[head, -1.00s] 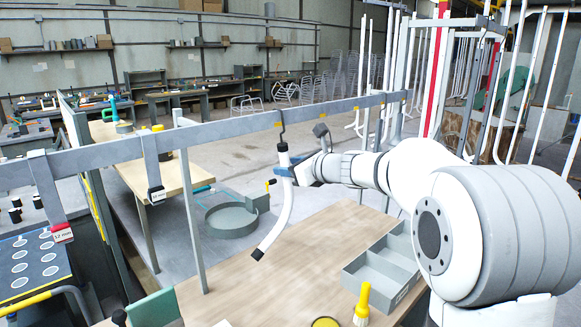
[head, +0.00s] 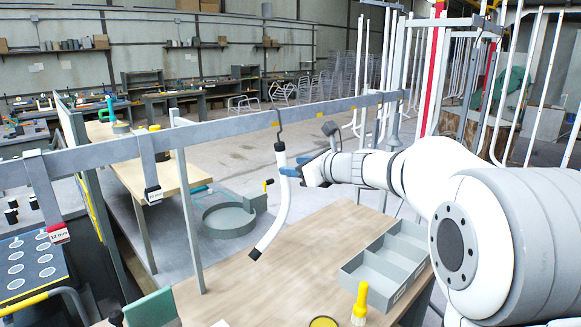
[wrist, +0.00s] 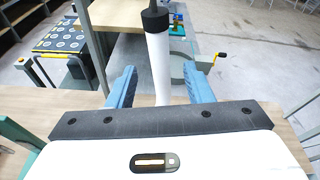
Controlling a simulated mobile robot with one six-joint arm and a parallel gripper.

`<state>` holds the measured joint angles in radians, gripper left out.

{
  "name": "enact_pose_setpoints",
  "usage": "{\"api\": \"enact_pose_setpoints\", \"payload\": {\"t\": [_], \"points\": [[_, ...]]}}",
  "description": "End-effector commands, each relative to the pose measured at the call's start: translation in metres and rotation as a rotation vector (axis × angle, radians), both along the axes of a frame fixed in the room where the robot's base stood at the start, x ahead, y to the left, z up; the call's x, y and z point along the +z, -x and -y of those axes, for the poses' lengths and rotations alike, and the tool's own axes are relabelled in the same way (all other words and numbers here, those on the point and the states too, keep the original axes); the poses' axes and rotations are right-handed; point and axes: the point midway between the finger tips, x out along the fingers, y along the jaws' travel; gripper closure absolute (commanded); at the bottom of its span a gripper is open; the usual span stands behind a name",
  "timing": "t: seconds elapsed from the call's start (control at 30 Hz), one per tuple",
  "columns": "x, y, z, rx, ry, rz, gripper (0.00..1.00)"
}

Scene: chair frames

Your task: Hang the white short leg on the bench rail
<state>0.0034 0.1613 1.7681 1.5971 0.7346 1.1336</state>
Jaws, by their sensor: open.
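The white short leg (head: 282,205) hangs from a dark hook (head: 279,132) on the grey bench rail (head: 225,125). Its black upper end is at the hook, and its lower part curves down to the left, ending in a black tip above the bench. My gripper (head: 290,168) is open just right of the leg's upper part, its blue fingers close to it. In the wrist view the leg (wrist: 159,65) shows between the two spread fingers of my gripper (wrist: 161,85). I cannot tell whether a finger touches it.
The wooden bench top (head: 270,270) lies below, with a grey divided tray (head: 385,262) at the right and a yellow-handled brush (head: 360,300) in front. Labelled hangers (head: 152,180) hang from the rail farther left. White tubes stand at the right. The bench middle is clear.

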Motion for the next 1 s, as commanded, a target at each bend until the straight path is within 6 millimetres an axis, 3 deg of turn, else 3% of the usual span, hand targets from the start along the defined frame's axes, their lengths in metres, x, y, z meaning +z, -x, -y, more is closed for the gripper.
{"api": "enact_pose_setpoints", "payload": {"t": [0.5, 1.0], "points": [[0.011, 0.033, 0.031, -0.001, 0.0, 0.0, 0.54], [0.011, 0.033, 0.031, 0.0, 0.001, -0.001, 0.54]]}}
